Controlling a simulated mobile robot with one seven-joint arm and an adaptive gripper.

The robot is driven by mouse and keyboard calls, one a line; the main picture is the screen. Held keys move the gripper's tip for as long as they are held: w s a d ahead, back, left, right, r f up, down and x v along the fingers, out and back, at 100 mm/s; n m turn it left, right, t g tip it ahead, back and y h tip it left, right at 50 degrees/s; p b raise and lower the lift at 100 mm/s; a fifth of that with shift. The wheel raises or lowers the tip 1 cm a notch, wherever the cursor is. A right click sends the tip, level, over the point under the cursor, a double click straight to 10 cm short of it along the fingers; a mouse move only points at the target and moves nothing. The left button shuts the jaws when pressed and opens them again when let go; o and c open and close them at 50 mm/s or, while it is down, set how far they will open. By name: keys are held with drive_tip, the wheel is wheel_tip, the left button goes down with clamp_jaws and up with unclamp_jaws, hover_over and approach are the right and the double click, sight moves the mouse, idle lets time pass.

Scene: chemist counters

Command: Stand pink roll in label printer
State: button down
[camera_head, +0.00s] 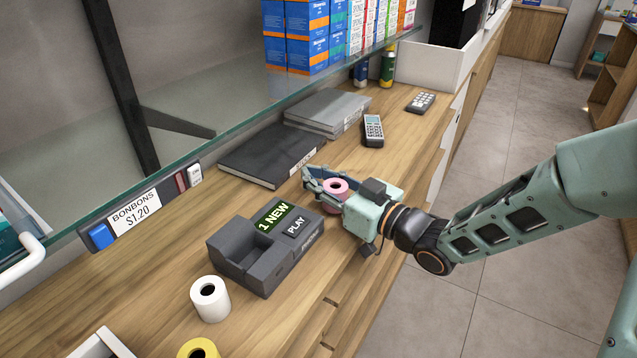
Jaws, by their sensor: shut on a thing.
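The pink roll (334,186) is upright between the fingers of my gripper (325,184), with its round hole facing up. My gripper is shut on it, just behind and right of the printer. The fingers hide part of the roll's side, and I cannot tell whether its bottom touches the counter.
A white roll (210,298) and a yellow roll (198,349) stand in front of the printer. A black binder (268,153), grey binders (328,110) and a phone (373,131) lie farther back. A glass shelf (215,122) with boxes overhangs the counter's left side.

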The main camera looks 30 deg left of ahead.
wheel_tip(320, 180, up, 9)
drive_tip(key=p, duration=0.3)
drive_tip(key=w+d+f+m+t+h, duration=0.25)
drive_tip(key=w+d+m+t, duration=0.2)
drive_tip(key=w+d, duration=0.35)
drive_tip(key=w+d+f+m+t+h, duration=0.2)
drive_tip(key=w+d+m+t+h, duration=0.25)
drive_tip(key=d, duration=0.55)
drive_tip(key=w+d+f+m+t+h, duration=0.25)
drive_tip(key=d+h, duration=0.25)
drive_tip(key=d, duration=0.6)
drive_tip(key=w+d+f+m+t+h, duration=0.25)
drive_tip(key=d+h, duration=0.25)
drive_tip(key=d, duration=0.6)
wheel_tip(320, 180, up, 22)
drive_tip(key=g+p, duration=0.1)
drive_tip(key=p, duration=2)
drive_tip(key=shift+s+d+r+m+p, duration=0.25)
drive_tip(key=shift+d+m+p, duration=0.1)
drive_tip(key=shift+d+m, duration=0.1)
